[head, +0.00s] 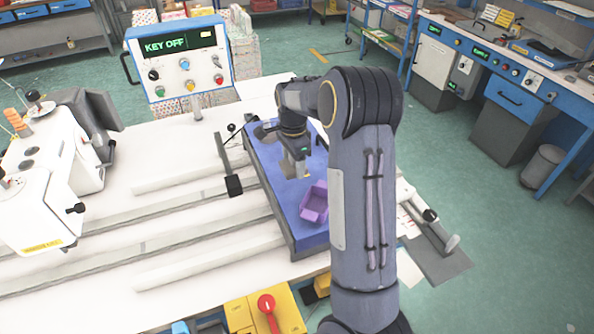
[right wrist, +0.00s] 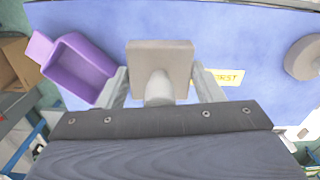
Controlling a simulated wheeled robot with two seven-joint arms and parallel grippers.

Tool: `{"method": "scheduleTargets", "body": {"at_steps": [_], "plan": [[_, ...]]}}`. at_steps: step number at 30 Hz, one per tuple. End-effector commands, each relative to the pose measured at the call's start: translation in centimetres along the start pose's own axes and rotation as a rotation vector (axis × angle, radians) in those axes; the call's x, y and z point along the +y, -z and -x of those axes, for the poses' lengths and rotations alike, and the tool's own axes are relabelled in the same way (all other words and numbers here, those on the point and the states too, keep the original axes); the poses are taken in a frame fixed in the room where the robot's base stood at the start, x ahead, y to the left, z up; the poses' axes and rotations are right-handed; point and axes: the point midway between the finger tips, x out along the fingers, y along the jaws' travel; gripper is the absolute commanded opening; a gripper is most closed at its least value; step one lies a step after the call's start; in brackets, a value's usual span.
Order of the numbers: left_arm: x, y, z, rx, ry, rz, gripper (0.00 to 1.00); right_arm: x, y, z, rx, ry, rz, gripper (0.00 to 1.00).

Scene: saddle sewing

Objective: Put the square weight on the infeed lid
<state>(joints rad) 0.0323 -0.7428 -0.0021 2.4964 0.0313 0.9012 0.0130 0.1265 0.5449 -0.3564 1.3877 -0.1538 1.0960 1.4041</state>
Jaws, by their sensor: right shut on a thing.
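The square weight (right wrist: 160,66) is a grey square block with a rounded knob. My right gripper (right wrist: 160,92) is shut on its knob, one finger on each side. In the head view my right gripper (head: 298,174) points down over the long blue panel (head: 308,239). The panel also fills most of the right wrist view (right wrist: 235,125). I cannot tell whether the weight touches the panel. No part is clearly marked as the infeed lid. My left gripper is not in view.
An open purple bin (head: 314,205) sits on the panel near the gripper. A round grey weight (right wrist: 303,58) and a yellow label (right wrist: 228,77) reading "FIRST" show there too. A control box (head: 180,60) reading "KEY OFF" stands behind; a white sewing machine (head: 40,190) stands left.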

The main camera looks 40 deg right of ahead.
Motion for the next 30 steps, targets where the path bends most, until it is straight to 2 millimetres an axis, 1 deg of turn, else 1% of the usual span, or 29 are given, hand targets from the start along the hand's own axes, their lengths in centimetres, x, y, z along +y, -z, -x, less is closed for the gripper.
{"method": "scheduleTargets", "body": {"at_steps": [3, 9, 11, 16, 28, 29, 30], "plan": [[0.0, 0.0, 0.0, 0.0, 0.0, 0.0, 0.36, -0.5, 0.7, -0.8, -0.001, 0.002, -0.001, 0.14], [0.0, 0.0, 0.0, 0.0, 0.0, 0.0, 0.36, -0.8, 1.4, -1.8, -0.001, 0.003, -0.001, 0.14], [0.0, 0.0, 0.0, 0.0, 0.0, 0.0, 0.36, -1.0, 1.8, -2.4, -0.001, 0.001, -0.002, 0.14], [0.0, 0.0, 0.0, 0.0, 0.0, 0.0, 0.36, -0.9, 1.6, -4.8, -0.001, 0.001, 0.0, 0.13], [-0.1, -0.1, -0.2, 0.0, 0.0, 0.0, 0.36, -0.9, 1.6, -5.4, -0.001, 0.004, 0.0, 0.13], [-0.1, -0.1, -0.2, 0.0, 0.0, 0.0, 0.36, -0.9, 1.6, -5.5, -0.001, 0.001, 0.0, 0.62], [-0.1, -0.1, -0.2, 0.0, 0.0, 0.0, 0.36, -0.9, 1.6, -5.5, -0.001, 0.001, 0.0, 0.67]]}}
